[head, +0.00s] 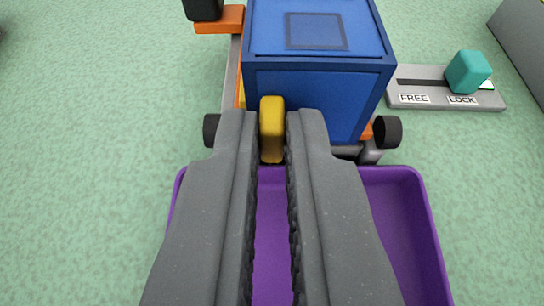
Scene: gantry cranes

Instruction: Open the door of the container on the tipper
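The blue container (318,68) sits on the tipper (237,72), whose orange and grey frame and black wheels show at its sides. The container's door (322,92) is the near blue face, and it looks shut. A yellow upright handle (271,128) stands at the left part of that face. My gripper (271,122) reaches forward from the bottom of the view. Its two grey fingers are apart, with the handle's far end between their tips. A narrow gap shows on each side of the handle. The lower door is partly hidden by the fingers.
A purple tray (422,215) lies below my fingers, in front of the tipper. At right a grey panel (445,88) marked FREE and LOCK has a teal slider block (468,72) at the LOCK end. Green floor is clear at left.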

